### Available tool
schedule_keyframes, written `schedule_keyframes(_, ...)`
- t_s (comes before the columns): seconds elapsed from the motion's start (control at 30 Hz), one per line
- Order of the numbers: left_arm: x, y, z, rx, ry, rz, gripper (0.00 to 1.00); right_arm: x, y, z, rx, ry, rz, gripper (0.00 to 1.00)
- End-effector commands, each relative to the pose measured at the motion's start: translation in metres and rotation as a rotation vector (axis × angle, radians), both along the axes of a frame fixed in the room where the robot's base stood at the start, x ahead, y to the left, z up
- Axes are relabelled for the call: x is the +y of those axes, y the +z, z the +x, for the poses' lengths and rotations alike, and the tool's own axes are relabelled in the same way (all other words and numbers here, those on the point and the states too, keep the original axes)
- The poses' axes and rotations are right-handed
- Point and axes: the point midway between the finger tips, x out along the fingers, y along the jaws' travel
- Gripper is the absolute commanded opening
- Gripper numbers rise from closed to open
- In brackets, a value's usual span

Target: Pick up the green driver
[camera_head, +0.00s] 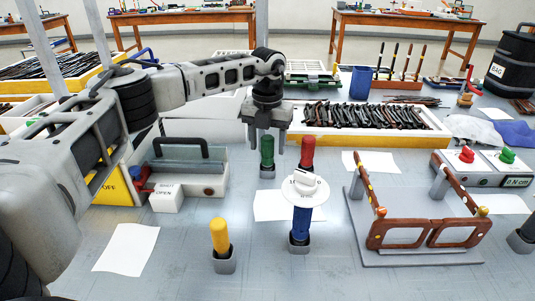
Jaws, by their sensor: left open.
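The green driver (267,151) stands upright in a small grey holder (267,172) near the middle of the table in the head view. My left gripper (267,141) points down over it, with its fingers apart. In the picture one finger is on each side of the driver's top; I cannot tell whether they touch it or how deep they reach around it. My right gripper is not in view.
A red driver (307,152) stands just right of the green one, partly behind a white dial (305,190) on a blue handle. A yellow driver (220,236) stands nearer. Brown eyeglass frames (400,232) sit on a grey stand at right. A tray of dark parts (440,141) lies behind.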

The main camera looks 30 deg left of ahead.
Motion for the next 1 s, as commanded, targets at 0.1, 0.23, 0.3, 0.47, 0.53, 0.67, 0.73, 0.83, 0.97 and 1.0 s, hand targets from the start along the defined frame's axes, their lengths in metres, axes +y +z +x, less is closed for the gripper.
schedule_keyframes(0.1, 0.0, -0.009, 0.0, 0.0, -0.001, 0.0, 0.55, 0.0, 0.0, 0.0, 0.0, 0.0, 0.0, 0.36)
schedule_keyframes(0.23, 0.0, -0.01, 0.0, -0.001, -0.001, -0.001, 0.55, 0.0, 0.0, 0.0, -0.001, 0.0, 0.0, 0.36)
schedule_keyframes(0.3, 0.0, -0.01, 0.0, 0.0, -0.001, -0.001, 0.55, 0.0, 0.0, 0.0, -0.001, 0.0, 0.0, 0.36)
schedule_keyframes(0.47, 0.0, -0.01, 0.0, 0.0, -0.001, 0.0, 0.19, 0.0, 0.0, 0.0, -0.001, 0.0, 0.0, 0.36)
schedule_keyframes(0.53, 0.0, -0.01, 0.0, 0.0, -0.001, 0.0, 0.03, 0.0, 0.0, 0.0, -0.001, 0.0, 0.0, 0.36)
schedule_keyframes(0.67, 0.0, -0.009, 0.0, -0.001, 0.0, -0.001, 0.03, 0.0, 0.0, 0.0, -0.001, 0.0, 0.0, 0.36)
schedule_keyframes(0.73, 0.0, -0.009, 0.0, -0.001, 0.0, -0.001, 0.03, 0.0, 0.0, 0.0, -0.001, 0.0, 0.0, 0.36)
schedule_keyframes(0.83, 0.0, -0.008, 0.0, -0.001, 0.0, -0.001, 0.03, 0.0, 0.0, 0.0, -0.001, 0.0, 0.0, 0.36)
schedule_keyframes(0.97, 0.0, -0.002, 0.0, -0.002, 0.0, 0.0, 0.03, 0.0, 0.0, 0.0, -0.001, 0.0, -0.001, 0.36)
schedule_keyframes(1.0, 0.0, 0.002, 0.0, -0.002, 0.0, -0.001, 0.03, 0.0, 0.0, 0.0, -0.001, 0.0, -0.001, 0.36)
